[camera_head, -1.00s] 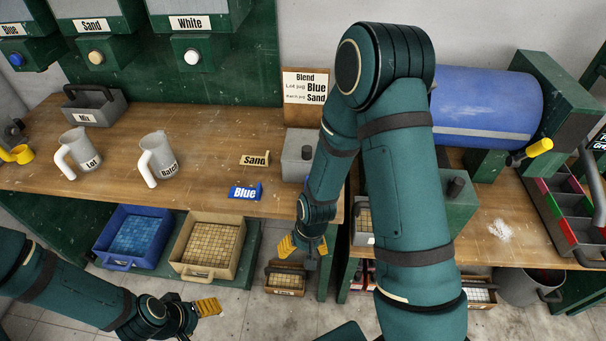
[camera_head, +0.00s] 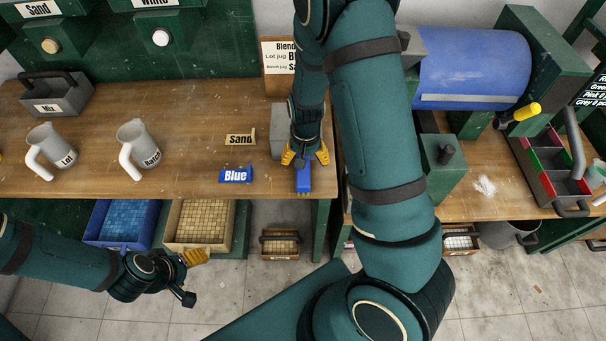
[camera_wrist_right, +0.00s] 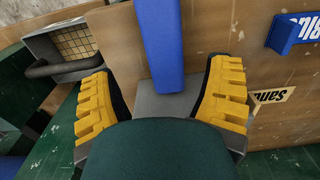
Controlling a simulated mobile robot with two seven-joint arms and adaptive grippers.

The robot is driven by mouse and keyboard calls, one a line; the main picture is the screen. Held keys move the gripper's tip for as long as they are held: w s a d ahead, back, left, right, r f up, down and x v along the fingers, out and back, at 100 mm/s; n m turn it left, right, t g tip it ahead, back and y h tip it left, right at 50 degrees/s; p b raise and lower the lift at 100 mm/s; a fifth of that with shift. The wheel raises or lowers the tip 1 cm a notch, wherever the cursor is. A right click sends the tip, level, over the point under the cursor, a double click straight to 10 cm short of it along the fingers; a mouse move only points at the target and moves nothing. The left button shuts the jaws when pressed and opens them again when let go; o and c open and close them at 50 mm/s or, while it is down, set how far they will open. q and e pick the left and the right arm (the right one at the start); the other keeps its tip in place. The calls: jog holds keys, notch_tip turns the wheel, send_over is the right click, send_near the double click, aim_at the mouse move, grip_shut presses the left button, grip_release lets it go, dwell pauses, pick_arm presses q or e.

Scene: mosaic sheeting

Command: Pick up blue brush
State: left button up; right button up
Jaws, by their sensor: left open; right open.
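The blue brush (camera_head: 303,179) lies near the front right corner of the left wooden bench, its near end toward the front edge. My right gripper (camera_head: 305,157) is over its far part with yellow fingers spread. In the right wrist view, the brush's long blue body (camera_wrist_right: 160,45) runs between the two open fingers (camera_wrist_right: 162,75), with a gap on each side; the part under the palm is hidden. My left gripper (camera_head: 194,257) is open and empty, low in front of the bench.
A blue "Blue" sign (camera_head: 236,176) and a "Sand" sign (camera_head: 240,139) stand left of the brush. A grey block (camera_head: 279,143) is just behind it. Jugs (camera_head: 139,147) stand further left. Tile bins (camera_head: 200,222) sit below the bench edge.

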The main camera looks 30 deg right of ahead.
aim_at(303, 173)
jog(key=shift+s+a+f+b, duration=0.1)
jog(key=shift+a+f+b, duration=0.15)
jog(key=shift+f, duration=1.15)
jog(key=shift+s+a+f+b, duration=0.1)
jog(key=shift+a+f+b, duration=0.1)
jog(key=shift+f, duration=1.15)
jog(key=c, duration=1.3)
